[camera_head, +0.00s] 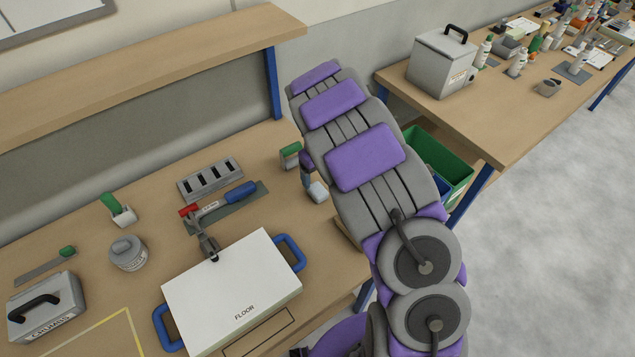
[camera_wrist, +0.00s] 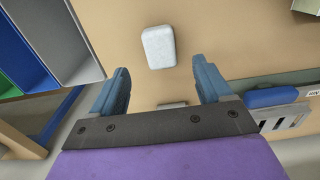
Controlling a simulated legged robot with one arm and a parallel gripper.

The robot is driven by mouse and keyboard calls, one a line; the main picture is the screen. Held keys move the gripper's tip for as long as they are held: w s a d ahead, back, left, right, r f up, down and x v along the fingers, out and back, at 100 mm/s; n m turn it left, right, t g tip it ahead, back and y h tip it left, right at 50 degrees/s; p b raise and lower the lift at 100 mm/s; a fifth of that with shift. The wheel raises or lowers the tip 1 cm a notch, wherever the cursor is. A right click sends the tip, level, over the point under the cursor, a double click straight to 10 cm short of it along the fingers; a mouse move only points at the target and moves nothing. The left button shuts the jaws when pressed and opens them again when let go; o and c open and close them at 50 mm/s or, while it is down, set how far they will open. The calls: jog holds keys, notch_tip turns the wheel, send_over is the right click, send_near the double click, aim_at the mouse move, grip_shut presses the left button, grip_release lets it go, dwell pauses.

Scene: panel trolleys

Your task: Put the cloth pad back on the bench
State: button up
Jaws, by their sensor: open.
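The cloth pad is a small pale grey-white block with rounded corners. In the head view the pad (camera_head: 317,192) appears to lie on the bench (camera_head: 143,240), near its right end. In the wrist view the pad (camera_wrist: 158,47) shows against the tan bench top, just beyond the fingertips and between their lines. My gripper (camera_wrist: 160,68) is open, with clear space between its blue fingers and nothing held. In the head view my gripper (camera_head: 306,178) is partly hidden behind my arm, right beside the pad.
A white FLOOR panel (camera_head: 233,290) with blue handles lies in front. Green and blue bins (camera_head: 440,165) sit beyond the bench end, below a second bench (camera_head: 480,120).

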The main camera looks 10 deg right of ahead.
aim_at(318, 189)
jog(key=s+d+r+m, duration=0.25)
jog(key=s+r, duration=0.55)
jog(key=r, duration=0.5)
jog(key=s+a+r+m+g, duration=0.1)
jog(key=s+r, duration=0.3)
jog(key=s, duration=1.2)
jog(key=s+a+r+m, duration=0.1)
jog(key=s+r, duration=0.3)
jog(key=s, duration=1.2)
jog(key=shift+a+g, duration=0.2)
jog(key=shift+g, duration=0.2)
jog(key=shift+c, duration=0.3)
